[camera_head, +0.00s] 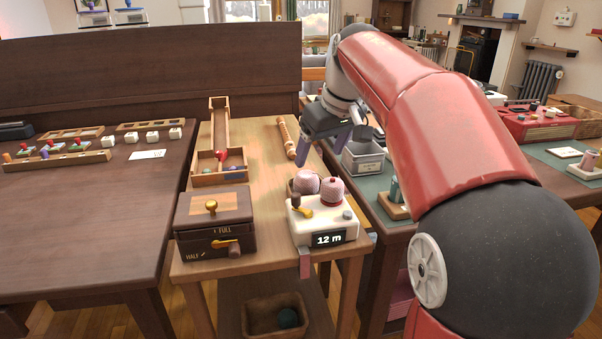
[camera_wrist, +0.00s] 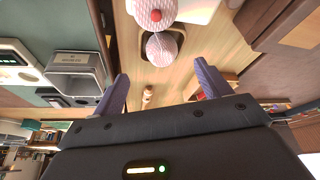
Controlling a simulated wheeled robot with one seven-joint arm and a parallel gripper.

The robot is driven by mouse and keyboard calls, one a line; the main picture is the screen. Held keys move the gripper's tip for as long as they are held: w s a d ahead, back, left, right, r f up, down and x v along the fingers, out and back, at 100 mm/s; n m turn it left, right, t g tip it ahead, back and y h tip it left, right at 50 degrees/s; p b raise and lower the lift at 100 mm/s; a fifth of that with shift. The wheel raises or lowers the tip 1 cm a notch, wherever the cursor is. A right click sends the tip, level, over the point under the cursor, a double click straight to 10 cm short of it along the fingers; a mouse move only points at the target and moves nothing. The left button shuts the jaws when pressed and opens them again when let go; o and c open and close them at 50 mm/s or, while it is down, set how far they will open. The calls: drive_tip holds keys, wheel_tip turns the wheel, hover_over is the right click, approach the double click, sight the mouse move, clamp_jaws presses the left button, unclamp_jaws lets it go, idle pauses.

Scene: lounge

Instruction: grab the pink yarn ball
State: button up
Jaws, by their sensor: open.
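A pink yarn ball (camera_head: 306,182) sits in a small brown holder behind the white device on the wooden table. It also shows in the wrist view (camera_wrist: 161,48), above the gap between my fingers. A similar pink yarn-covered piece with a red top (camera_head: 332,191) stands on the white device, and appears at the top of the wrist view (camera_wrist: 152,9). My gripper (camera_head: 320,152) is open and empty, above and behind the ball, apart from it. In the wrist view my gripper (camera_wrist: 160,82) shows both fingers spread with nothing between them.
The white device (camera_head: 325,227) reads "12 m" at the table's front right. A dark wooden box (camera_head: 213,235) with a brass knob stands to its left. A wooden tray with coloured balls (camera_head: 205,179) and a turned wooden rod (camera_head: 286,140) lie behind. A grey bin (camera_head: 364,160) stands right.

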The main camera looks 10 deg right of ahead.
sight(307, 174)
drive_tip(key=x, duration=0.5)
drive_tip(key=w+x, duration=0.1)
drive_tip(key=x, duration=0.2)
drive_tip(key=shift+a+r+b, duration=0.25)
drive_tip(key=shift+a+b, duration=0.05)
drive_tip(key=shift+a, duration=0.05)
drive_tip(key=c, duration=1.2)
drive_tip(key=shift+o, duration=0.2)
